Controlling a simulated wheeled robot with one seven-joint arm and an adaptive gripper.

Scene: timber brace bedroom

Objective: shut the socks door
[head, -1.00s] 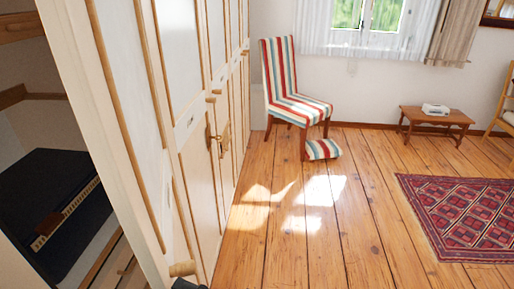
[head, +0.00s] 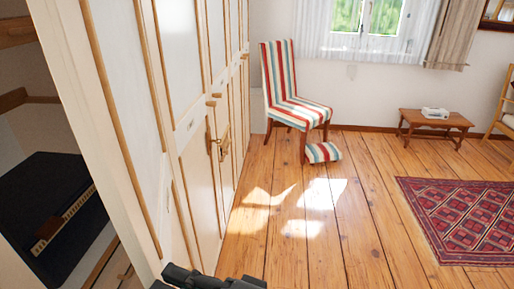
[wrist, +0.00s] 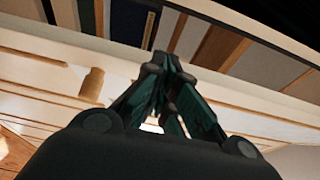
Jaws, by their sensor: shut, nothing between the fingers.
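The near cream wardrobe door (head: 117,110) with wood trim stands ajar at the left of the head view. I cannot read a label that marks it as the socks door. Its edge (head: 75,115) is apart from the dark interior (head: 25,120) to its left. My gripper (head: 170,274) is low in the head view, at the door's lower front, and hides the spot where its knob was. In the wrist view my gripper (wrist: 160,68) is shut and empty, in front of the pale door (wrist: 55,72). The wooden knob (wrist: 92,84) shows left of the fingers. Contact cannot be told.
Dark folded things (head: 50,205) lie inside the wardrobe. More wardrobe doors (head: 200,160) with knobs and a brass latch run back along the left. A striped chair (head: 290,90) stands beyond. The wooden floor (head: 340,230) is clear up to the red rug (head: 455,215).

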